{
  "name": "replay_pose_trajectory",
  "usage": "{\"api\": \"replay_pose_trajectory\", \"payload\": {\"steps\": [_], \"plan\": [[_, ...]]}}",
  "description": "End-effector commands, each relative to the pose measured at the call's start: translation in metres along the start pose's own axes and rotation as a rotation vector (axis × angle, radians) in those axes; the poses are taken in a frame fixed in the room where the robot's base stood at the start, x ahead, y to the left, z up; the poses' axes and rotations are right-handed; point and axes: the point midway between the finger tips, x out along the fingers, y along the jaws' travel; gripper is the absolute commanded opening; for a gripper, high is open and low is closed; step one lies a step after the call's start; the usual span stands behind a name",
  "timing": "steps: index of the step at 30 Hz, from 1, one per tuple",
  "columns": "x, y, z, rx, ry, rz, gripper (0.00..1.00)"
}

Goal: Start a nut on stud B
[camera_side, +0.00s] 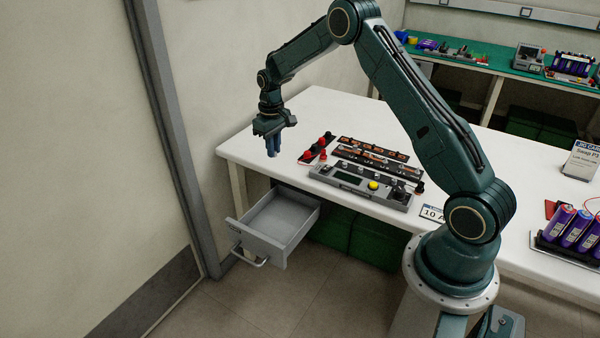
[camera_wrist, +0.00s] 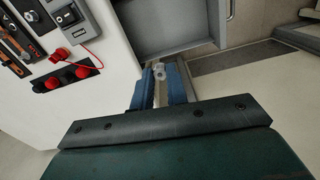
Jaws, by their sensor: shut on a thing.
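My gripper (camera_side: 272,150) hangs over the left end of the white workbench, fingers pointing down. In the wrist view its two blue fingers (camera_wrist: 159,76) are shut on a small silvery nut (camera_wrist: 159,70) at their tips. The nut is too small to make out in the side view. The copper busbars (camera_side: 372,157) lie in rows on dark strips to the right of my gripper, some way off. Part of them shows at the left edge of the wrist view. I cannot tell which stud is B.
A black strip with red knobs (camera_side: 318,150) lies between my gripper and the busbars. A grey control box (camera_side: 350,181) stands in front of the busbars. An open, seemingly empty drawer (camera_side: 281,216) juts out below the bench's front edge. A sign and purple cells (camera_side: 580,231) stand at right.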

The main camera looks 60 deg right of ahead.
Motion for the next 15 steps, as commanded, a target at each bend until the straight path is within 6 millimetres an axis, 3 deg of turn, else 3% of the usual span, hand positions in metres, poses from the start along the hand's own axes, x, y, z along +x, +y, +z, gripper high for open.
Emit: {"api": "replay_pose_trajectory", "payload": {"steps": [8, 15], "plan": [[0.0, 0.091, 0.021, -0.121, 0.0, 0.0, 0.0], [0.001, 0.167, 0.051, -0.24, -0.001, -0.001, 0.0]]}}
